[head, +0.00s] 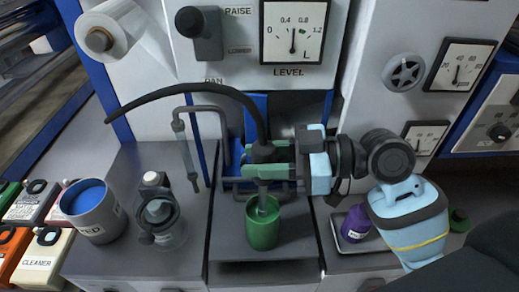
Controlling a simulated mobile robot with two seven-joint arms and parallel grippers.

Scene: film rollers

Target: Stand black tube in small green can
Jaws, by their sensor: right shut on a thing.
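The black tube (213,88) shows in the head view as a long curved hose. Its free end arches over to the left, and its other end runs down into my right gripper (266,163). The gripper is shut on the tube, directly above the small green can (263,231). A narrow grey piece continues below the fingers and reaches down to the can's mouth, where its lower tip seems to be inside the rim. Whether it touches the can's bottom is hidden. The can stands upright on the grey ledge. My left gripper is not in view.
A grey pipe with a hanging nozzle (187,155) stands left of the gripper. A cup with blue contents (92,212) and a clear jar (162,222) stand further left. A purple bottle (356,222) sits on a tray at right. Panel gauges rise behind.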

